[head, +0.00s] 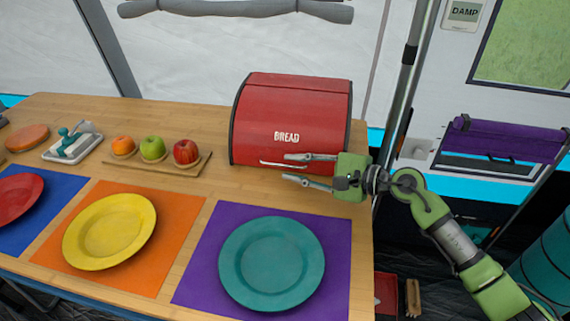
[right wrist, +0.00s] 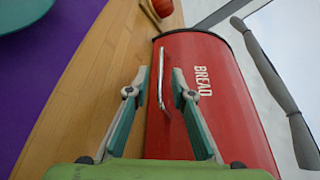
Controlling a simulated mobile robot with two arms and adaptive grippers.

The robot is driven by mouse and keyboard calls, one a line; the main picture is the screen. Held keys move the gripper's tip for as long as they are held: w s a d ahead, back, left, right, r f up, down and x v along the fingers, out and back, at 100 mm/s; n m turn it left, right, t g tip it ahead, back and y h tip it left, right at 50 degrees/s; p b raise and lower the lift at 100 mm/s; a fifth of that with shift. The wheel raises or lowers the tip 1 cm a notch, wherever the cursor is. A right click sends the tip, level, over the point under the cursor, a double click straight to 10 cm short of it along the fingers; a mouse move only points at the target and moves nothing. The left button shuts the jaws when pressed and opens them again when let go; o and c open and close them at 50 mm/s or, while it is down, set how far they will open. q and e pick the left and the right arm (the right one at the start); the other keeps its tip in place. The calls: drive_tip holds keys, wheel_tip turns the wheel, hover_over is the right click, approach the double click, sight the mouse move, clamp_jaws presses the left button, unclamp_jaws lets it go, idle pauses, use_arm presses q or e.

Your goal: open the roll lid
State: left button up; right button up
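A red bread box (head: 290,122) with a closed roll lid marked BREAD stands at the back right of the wooden table. A thin metal handle (head: 283,165) runs along the lid's lower front edge. My right gripper (head: 292,168) is in front of the box at handle height, fingers open. In the right wrist view the handle (right wrist: 160,80) lies between the two open fingertips (right wrist: 155,82); I cannot tell whether they touch it. The red lid (right wrist: 212,95) also fills the right of that view. My left gripper is in neither view.
A teal plate (head: 271,264) on a purple mat (head: 190,290) lies in front of the box. A yellow plate (head: 108,231) lies further left. The table's right edge is close to the box.

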sight(289, 166)
drive_tip(key=shift+x, duration=1.6)
clamp_jaws()
drive_tip(key=shift+d+r, duration=0.1)
drive_tip(key=shift+r, duration=0.05)
